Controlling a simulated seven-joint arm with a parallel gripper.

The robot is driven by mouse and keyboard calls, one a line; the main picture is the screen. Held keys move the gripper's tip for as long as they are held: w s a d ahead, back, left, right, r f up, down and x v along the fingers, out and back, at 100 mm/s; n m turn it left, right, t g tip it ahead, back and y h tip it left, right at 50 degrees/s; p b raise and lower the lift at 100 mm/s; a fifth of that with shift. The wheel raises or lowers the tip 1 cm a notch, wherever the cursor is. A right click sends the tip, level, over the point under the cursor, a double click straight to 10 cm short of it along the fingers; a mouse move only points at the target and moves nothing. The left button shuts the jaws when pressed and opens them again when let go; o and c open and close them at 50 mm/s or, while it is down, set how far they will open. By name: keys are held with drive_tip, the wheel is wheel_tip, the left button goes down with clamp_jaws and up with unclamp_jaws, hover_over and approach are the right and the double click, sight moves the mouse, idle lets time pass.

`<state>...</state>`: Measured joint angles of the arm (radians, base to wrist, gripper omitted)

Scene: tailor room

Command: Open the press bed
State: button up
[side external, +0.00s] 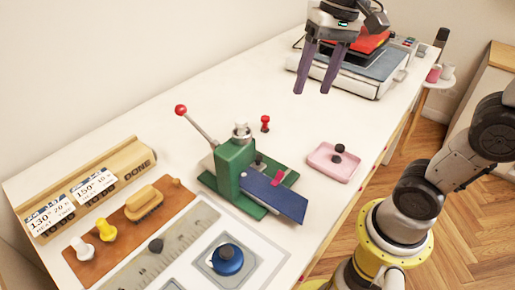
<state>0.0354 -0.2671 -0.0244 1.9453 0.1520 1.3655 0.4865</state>
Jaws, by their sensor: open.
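My gripper (312,92) hangs at the top centre, its two purple fingers pointing down and spread apart with nothing between them. Behind and to the right of it is a flat grey-blue and white machine (372,82) with a red and black upper part, which looks like a press; my gripper hides part of it. A green hand press (236,166) stands mid-table, with a red-knobbed lever (198,128) leaning up to the left and a blue plate (273,195) at its front. I cannot tell which of the two holds the press bed. My gripper appears clear of both.
A pink tray (323,167) with a dark knob lies right of the green press, and a small red peg (265,123) behind it. A wooden rack (92,186) with cards, a brown mat (112,238) and a blue round knob (227,259) fill the front left. The back left tabletop is clear.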

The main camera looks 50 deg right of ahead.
drive_tip(key=w+d+f+m+g+y, duration=0.1)
drive_tip(key=w+f+g, duration=0.1)
drive_tip(key=w+f, duration=0.45)
drive_tip(key=w+f+m+g+y, duration=0.1)
drive_tip(key=w+f+m+g, duration=0.2)
drive_tip(key=w, duration=0.6)
drive_tip(key=shift+n, duration=0.7)
drive_tip(key=x, duration=1.3)
drive_tip(key=shift+d+f, duration=0.3)
drive_tip(key=shift+f, duration=0.1)
drive_tip(key=shift+h, duration=0.3)
clamp_jaws()
